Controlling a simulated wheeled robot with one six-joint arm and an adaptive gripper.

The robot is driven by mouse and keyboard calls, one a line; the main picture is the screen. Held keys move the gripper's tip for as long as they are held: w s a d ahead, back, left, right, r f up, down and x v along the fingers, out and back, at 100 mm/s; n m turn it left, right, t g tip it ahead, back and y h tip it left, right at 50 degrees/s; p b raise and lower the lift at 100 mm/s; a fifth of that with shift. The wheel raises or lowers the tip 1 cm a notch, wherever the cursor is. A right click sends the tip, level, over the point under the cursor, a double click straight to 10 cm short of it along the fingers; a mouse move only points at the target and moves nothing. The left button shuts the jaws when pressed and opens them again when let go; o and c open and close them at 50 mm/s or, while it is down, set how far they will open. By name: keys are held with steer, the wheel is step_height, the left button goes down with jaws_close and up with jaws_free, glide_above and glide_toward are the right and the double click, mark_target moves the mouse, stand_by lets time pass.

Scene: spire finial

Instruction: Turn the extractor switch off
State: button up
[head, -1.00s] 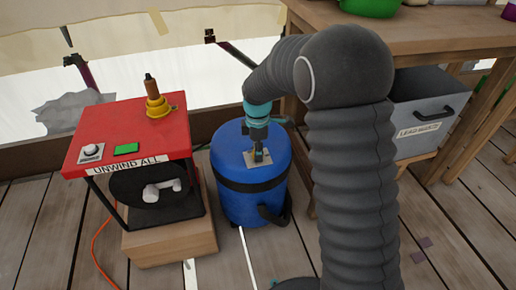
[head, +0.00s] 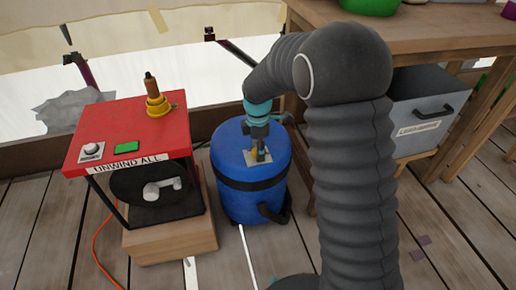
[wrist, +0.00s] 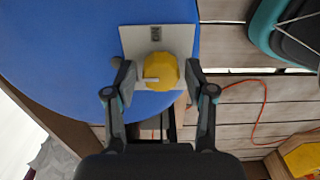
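The extractor looks to be the blue drum (head: 237,199) with a black band, standing on the floor in the middle of the head view. A pale switch plate (wrist: 130,39) is on its blue top, with a small dark mark near one edge. My gripper (wrist: 160,80) is open, with one finger on each side of the knob and a small gap visible at each side. In the head view my gripper (head: 261,149) is over the plate and hides the knob.
A wooden bench (head: 440,35) and a grey labelled box (head: 425,105) are to the right. An orange cable (head: 97,245) lies on the floor.

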steer(key=shift+r, duration=0.1)
step_height(320, 180, up, 12)
stand_by(0.7)
stand_by(0.3)
